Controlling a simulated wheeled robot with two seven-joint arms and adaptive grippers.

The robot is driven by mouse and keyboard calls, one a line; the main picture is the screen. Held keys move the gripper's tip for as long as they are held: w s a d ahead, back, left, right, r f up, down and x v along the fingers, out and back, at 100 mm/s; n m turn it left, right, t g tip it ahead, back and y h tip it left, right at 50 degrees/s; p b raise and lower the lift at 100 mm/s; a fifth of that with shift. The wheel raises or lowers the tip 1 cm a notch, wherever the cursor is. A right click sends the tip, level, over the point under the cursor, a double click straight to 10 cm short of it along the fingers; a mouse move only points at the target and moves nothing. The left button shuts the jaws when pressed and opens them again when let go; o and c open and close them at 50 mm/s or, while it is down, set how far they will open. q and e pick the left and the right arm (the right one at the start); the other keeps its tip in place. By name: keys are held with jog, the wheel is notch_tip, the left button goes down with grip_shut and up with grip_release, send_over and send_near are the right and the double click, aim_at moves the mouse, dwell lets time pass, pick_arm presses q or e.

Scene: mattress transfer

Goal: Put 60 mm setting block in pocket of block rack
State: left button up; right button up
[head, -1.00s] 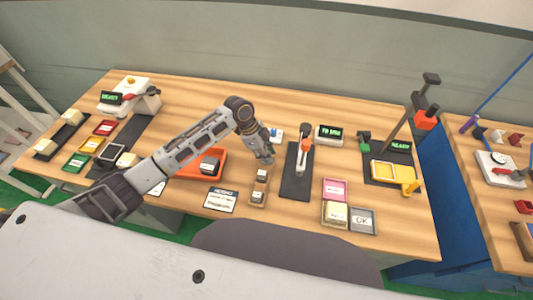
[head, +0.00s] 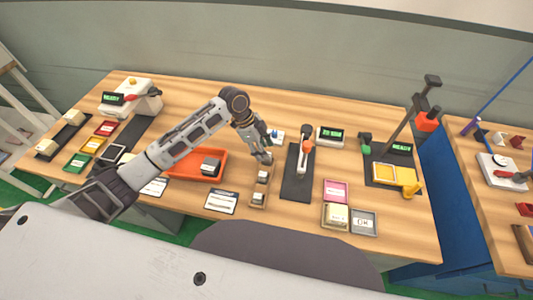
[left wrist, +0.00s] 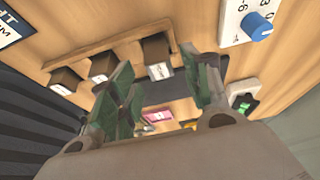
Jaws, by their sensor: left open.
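The block rack (head: 257,206) is a narrow wooden strip near the middle of the table. It also shows in the left wrist view (left wrist: 118,40), with three dark blocks with pale faces in it. The block (left wrist: 157,57) at the rack's right end there has a label too small to read; I take it for the 60 mm setting block. My left gripper (head: 264,158) is over the rack's far end. In the left wrist view my left gripper (left wrist: 165,82) is open, its fingers apart on either side of that block. Contact cannot be told. My right gripper is out of view.
An orange tray (head: 183,176) holding a grey block lies left of the rack. A dark stand (head: 294,188) with an orange-topped tool is close on the right. Two other rack blocks (left wrist: 103,66) (left wrist: 66,78) sit beside. A white box with a blue knob (left wrist: 257,25) is near.

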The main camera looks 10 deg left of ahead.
pick_arm(q)
jog(key=v, duration=0.8)
jog(key=shift+r, duration=0.15)
jog(key=shift+s, duration=0.1)
dwell(0.6)
